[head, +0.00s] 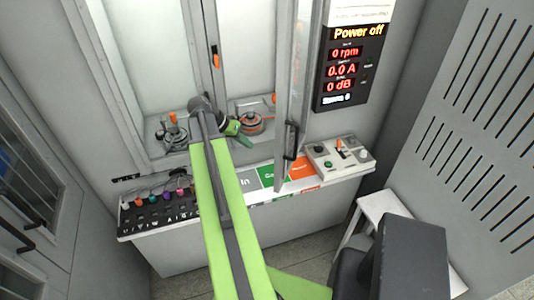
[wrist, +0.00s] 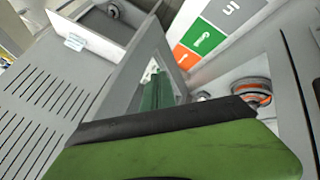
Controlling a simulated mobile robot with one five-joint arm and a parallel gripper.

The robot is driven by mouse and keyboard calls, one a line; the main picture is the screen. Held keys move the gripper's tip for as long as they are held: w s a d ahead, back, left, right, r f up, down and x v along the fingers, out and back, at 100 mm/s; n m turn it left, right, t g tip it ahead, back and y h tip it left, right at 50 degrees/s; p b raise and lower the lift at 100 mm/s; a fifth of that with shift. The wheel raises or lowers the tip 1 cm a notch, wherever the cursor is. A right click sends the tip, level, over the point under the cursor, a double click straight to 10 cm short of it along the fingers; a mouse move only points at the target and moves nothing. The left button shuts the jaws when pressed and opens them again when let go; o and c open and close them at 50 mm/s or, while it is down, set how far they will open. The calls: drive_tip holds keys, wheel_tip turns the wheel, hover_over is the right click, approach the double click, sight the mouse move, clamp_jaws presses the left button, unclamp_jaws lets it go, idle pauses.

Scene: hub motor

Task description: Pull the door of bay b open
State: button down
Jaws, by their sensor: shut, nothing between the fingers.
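A tall framed door (head: 299,70) with a dark handle (head: 291,140) stands swung outward at the right bay, seen nearly edge-on in the head view. I cannot read a bay letter on it. In the wrist view its framed clear panel (wrist: 180,78) shows beyond my gripper, with a green reflection. My green gripper (head: 242,136) is shut and empty, at the front of the right bay, left of the door and apart from the handle. In the wrist view the gripper (wrist: 175,128) fills the lower middle. Its exact gap to the door is unclear.
An orange-ringed motor (head: 252,122) sits in the right bay, another motor (head: 172,133) in the left. A control box (head: 340,157) stands on the ledge right of the door. Coloured labels (head: 275,176) and a black connector panel (head: 158,208) line the front. A white stool (head: 385,210) stands at right.

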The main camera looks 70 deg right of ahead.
drive_tip(key=s+d+f+b, duration=0.3)
drive_tip(key=s+f+b, duration=0.4)
drive_tip(key=s+f, duration=0.1)
drive_tip(key=shift+s+d+b, duration=0.15)
drive_tip(key=shift+s+b, duration=0.15)
drive_tip(key=shift+s, duration=0.05)
